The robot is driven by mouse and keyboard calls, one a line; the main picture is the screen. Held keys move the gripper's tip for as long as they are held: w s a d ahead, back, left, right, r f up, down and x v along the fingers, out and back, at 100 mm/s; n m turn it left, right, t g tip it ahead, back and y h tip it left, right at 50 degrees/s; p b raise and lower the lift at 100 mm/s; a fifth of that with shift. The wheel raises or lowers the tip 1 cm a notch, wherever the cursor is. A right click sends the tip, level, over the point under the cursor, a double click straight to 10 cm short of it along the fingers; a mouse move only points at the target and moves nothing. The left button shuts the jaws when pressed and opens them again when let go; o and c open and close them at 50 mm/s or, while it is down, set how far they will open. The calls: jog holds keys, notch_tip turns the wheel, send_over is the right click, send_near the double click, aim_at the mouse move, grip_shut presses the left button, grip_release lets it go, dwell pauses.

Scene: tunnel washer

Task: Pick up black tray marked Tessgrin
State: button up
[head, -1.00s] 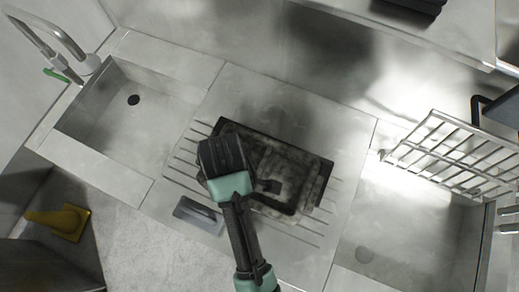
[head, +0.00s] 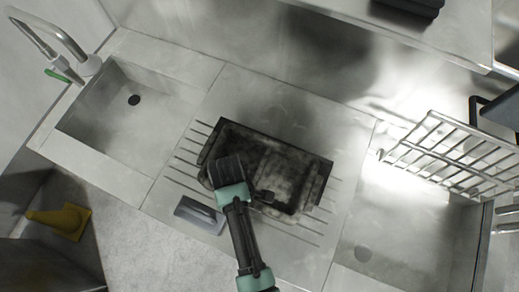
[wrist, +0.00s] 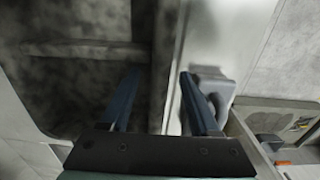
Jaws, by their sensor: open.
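A black tray (head: 275,146) with grey smudges lies on the ribbed drainboard between two sinks; its left part also fills the wrist view (wrist: 85,80). No Tessgrin marking is readable. My gripper (head: 227,172) is over the tray's front left part in the head view, which hides its fingertips. In the wrist view my gripper (wrist: 160,77) is open and empty, with the tray's rim running between the two fingers. The left finger is on the tray's inner side and the right one on its outer side. I cannot tell whether either touches it.
A small grey object with a handle (head: 200,214) lies just in front of the tray. A tap (head: 55,45) stands at the left sink (head: 125,105). A wire rack (head: 440,155) hangs over the right sink. A yellow cone (head: 62,220) is on the floor at the left.

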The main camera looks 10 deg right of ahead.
grip_shut()
jog(key=shift+r, duration=0.1)
dwell(0.3)
